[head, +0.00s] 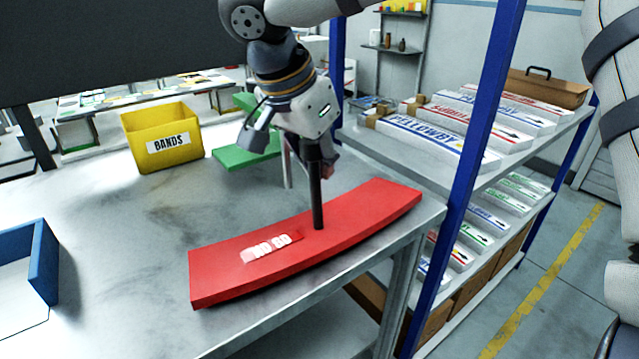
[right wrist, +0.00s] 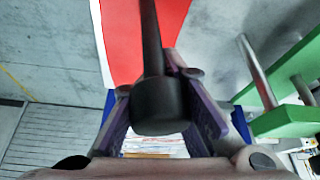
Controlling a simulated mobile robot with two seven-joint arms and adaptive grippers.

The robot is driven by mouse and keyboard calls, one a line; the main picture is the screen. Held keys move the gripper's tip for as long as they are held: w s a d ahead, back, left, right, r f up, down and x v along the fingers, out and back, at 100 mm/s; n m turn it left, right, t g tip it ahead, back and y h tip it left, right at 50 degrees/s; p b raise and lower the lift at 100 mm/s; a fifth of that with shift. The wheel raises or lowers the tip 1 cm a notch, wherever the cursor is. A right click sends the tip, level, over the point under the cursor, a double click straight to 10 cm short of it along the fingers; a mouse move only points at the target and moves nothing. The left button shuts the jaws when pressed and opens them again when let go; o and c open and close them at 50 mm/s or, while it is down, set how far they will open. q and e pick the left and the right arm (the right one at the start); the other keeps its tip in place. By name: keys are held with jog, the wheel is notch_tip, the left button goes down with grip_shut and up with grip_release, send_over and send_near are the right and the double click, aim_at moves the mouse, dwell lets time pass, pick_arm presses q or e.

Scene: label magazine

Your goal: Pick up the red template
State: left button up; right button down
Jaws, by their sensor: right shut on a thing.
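The red template (head: 365,213) is a long curved block marked "NO GO" at the front right of the grey table. An upright black handle (head: 317,195) rises from its middle. My right gripper (head: 312,160) is above the template, shut on the upper part of the handle. In the right wrist view the handle's dark knob (right wrist: 161,106) sits between the two fingers, with the red template (right wrist: 121,45) beyond it. The template lies flat, at or very near the tabletop; I cannot tell whether it touches. My left gripper is not in view.
A green block (head: 245,153) with a post stands behind the template, near my right gripper. A yellow "BANDS" bin (head: 162,137) is at the back left, a blue tray (head: 40,262) at the left edge. A shelf rack with a blue post (head: 478,130) stands close on the right.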

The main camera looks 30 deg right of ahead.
jog(key=s+a+r, duration=0.9)
jog(key=s+r, duration=0.1)
jog(key=r, duration=0.2)
jog(key=shift+s+a+r, duration=0.15)
jog(key=shift+s+r, duration=0.2)
jog(key=shift+r, duration=0.05)
